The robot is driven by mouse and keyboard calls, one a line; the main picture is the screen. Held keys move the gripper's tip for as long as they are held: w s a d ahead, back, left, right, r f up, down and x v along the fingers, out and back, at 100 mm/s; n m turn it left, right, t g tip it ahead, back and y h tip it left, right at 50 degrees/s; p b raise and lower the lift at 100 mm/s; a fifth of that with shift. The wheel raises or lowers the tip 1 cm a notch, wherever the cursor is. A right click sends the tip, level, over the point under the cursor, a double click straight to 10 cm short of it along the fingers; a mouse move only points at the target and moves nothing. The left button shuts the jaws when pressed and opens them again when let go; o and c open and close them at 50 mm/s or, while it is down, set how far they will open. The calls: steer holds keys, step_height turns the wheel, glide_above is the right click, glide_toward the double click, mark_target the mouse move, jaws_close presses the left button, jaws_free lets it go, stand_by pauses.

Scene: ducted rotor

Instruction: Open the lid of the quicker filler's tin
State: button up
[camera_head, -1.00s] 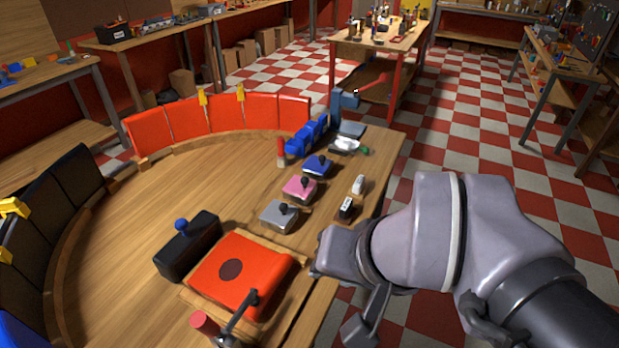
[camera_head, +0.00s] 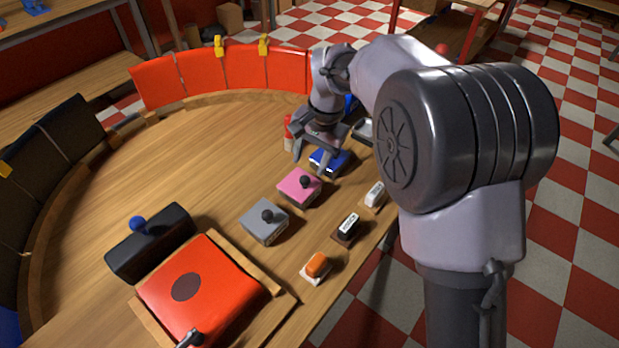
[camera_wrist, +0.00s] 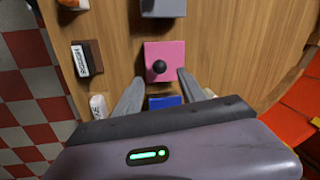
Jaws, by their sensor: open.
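Three square tins with black knobs on their lids stand in a row: grey (camera_head: 264,222), pink (camera_head: 299,188) and blue (camera_head: 331,160). The grey and pink lids look shut. Nothing in view tells me which tin is the quicker filler's. My gripper (camera_head: 310,161) is open and empty, pointing down at the blue tin, partly hiding it; the blue lid's state is unclear. In the wrist view my open fingers (camera_wrist: 160,78) flank the pink tin's (camera_wrist: 165,52) near edge and the blue tin (camera_wrist: 165,102), which my palm partly covers. The grey tin (camera_wrist: 163,7) is at the top.
A red cylinder (camera_head: 288,132) stands left of the blue tin. A black box (camera_head: 150,241) and red pad (camera_head: 200,288) lie nearer. The left tabletop is clear.

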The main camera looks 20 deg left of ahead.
mark_target(306, 177)
steer(key=f, duration=0.2)
steer(key=a+f+b, duration=0.1)
steer(key=f, duration=0.1)
steer(key=f+b, duration=0.1)
steer(key=f, duration=0.2)
steer(key=shift+w+a, duration=0.15)
steer(key=shift+c, duration=0.5)
jaws_close()
stand_by(0.5)
